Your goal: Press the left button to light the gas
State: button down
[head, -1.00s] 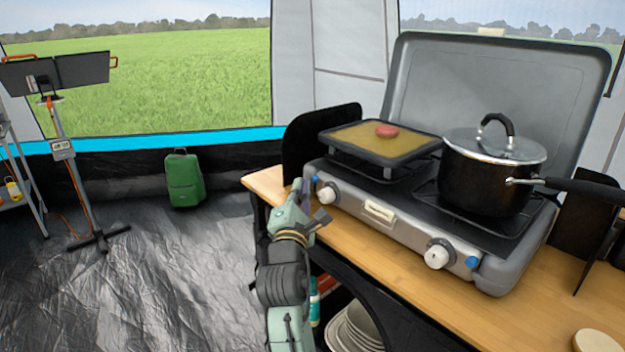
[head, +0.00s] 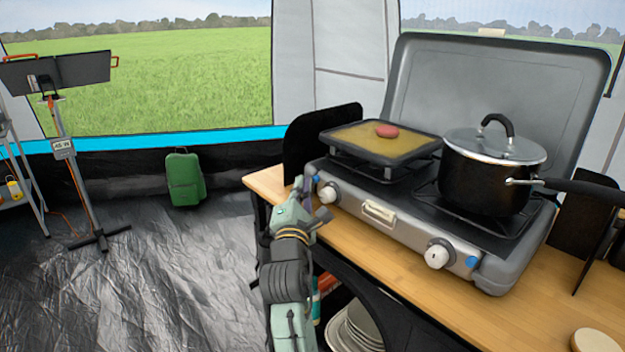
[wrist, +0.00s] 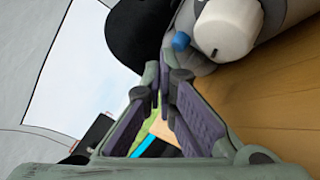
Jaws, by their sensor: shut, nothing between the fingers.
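The gas stove (head: 400,215) stands open on the wooden counter, with a white knob and a blue button at each end of its front. The left button (head: 315,180) is small and blue, beside the left white knob (head: 328,193). In the wrist view the left button (wrist: 181,40) shows just beyond my fingertips, next to the large white knob (wrist: 228,28). My gripper (head: 301,184) is shut and empty, its tips close to the left button at the stove's front left corner. I cannot tell whether they touch it. No flame is visible.
A griddle pan (head: 345,138) with a red round piece sits on the left burner. A lidded black pot (head: 490,175) is on the right one, its handle pointing right. A black panel (head: 305,140) stands behind the stove's left end. The floor left of the counter is mostly open.

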jog(key=shift+w+d+f+h, duration=0.15)
jog(key=shift+d+h, duration=0.05)
jog(key=shift+d, duration=0.2)
jog(key=shift+w+d+f+h, duration=0.1)
jog(key=shift+d+h, duration=0.1)
jog(key=shift+d, duration=0.2)
jog(key=shift+f, duration=0.15)
jog(key=shift+s+a+f, duration=0.25)
jog(key=shift+s+f, duration=0.1)
jog(key=shift+s, duration=0.05)
jog(key=shift+a, duration=0.1)
jog(key=s+a, duration=0.2)
jog(key=a, duration=0.1)
jog(key=s+a, duration=0.1)
jog(key=shift+a+r, duration=0.2)
jog(key=shift+a, duration=0.1)
dwell(0.6)
